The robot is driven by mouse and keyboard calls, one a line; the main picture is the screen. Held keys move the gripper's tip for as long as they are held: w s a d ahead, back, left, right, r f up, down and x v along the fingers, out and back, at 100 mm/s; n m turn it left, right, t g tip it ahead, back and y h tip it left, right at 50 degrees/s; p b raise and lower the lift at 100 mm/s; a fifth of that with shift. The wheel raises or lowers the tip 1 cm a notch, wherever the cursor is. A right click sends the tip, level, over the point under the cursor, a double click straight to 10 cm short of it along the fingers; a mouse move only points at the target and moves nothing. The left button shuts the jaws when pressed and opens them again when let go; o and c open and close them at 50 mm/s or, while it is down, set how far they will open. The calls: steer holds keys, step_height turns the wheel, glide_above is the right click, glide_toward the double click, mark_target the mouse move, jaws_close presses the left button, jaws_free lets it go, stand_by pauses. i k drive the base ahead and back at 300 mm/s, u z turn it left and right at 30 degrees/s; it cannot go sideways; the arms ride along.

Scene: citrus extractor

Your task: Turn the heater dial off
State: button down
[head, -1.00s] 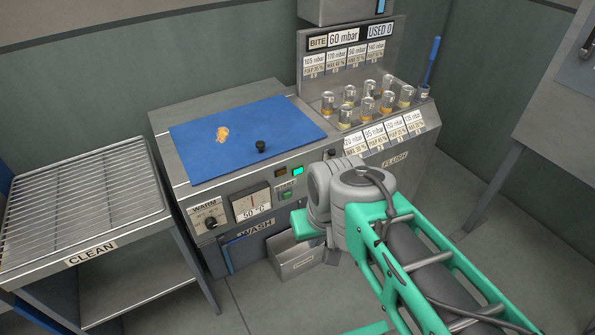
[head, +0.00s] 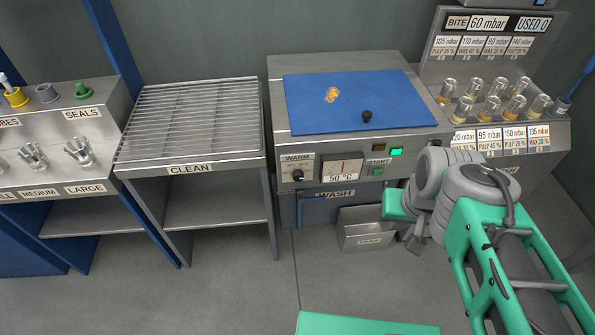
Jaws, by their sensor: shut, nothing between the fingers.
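The heater dial (head: 297,175) is a small black knob under the WARM label, at the left of the wash unit's front panel. Its pointer setting is too small to read. Beside it a gauge (head: 343,168) reads 50 °C. My gripper (head: 396,206) shows as a green end past the grey wrist joints, to the right of and lower than the dial, apart from it. It is shut and empty; its fingertips are not clearly seen.
A START button (head: 377,170) and lit green lamp (head: 397,152) are right of the gauge. A grey bin (head: 366,230) stands below. The CLEAN rack (head: 190,125) is left; the floor in front is open.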

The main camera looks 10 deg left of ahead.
mark_target(299, 176)
steer(key=k, duration=0.65)
steer(key=u, duration=0.7)
steer(key=i, duration=0.95)
steer(key=u, duration=0.95)
